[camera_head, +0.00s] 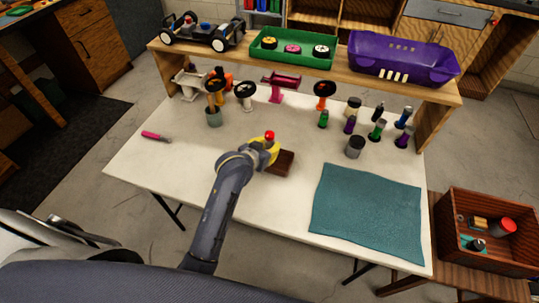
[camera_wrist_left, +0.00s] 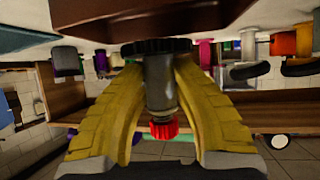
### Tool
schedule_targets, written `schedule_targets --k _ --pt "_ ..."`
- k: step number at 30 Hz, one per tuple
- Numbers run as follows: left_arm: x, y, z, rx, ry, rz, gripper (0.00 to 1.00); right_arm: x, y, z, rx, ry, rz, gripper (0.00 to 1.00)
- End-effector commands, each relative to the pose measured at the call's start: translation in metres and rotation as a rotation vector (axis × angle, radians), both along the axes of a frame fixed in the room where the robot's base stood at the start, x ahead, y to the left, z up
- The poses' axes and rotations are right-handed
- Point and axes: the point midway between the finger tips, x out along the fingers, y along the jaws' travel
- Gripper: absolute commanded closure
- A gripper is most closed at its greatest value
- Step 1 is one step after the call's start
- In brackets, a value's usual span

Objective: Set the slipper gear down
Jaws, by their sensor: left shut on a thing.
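The slipper gear, a grey shaft with a black toothed disc at one end and a red toothed cap at the other, is held in my left gripper (camera_head: 265,150). Its red cap (camera_head: 270,135) shows above the yellow fingers in the head view. In the left wrist view, which looks upside down, the fingers (camera_wrist_left: 160,110) close on both sides of the grey shaft (camera_wrist_left: 158,80). The black disc is at or just above a dark brown block (camera_head: 282,162); I cannot tell whether they touch. My right gripper is not in view.
A teal mat (camera_head: 368,212) lies at the right front. Several small cylinders and a grey jar (camera_head: 355,147) stand behind it. Stands with black wheels line the back. A pink-handled tool (camera_head: 155,136) lies at left. A wooden shelf (camera_head: 340,70) spans the rear. The table's front middle is clear.

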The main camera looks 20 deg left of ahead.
Motion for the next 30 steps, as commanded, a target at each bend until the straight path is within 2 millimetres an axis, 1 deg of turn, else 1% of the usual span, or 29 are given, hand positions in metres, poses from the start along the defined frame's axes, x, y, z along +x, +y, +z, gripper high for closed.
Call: schedule_targets --k 1,7,12,16,19,30 --pt "0.0 0.0 -0.004 0.0 0.001 0.0 1.0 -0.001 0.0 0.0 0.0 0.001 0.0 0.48" --pt "0.0 0.0 -0.012 0.0 0.001 0.0 1.0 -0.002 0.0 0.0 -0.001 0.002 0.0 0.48" --pt "0.0 0.0 -0.034 -0.001 0.003 0.0 1.0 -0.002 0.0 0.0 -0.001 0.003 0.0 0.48" --pt "0.0 0.0 -0.047 -0.001 0.001 0.0 1.0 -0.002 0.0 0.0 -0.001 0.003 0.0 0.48" --pt "0.0 0.0 -0.051 0.0 0.0 0.0 1.0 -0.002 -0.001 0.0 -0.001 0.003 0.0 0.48" --pt "0.0 0.0 -0.053 0.0 -0.001 0.0 1.0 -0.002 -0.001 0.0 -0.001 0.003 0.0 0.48"
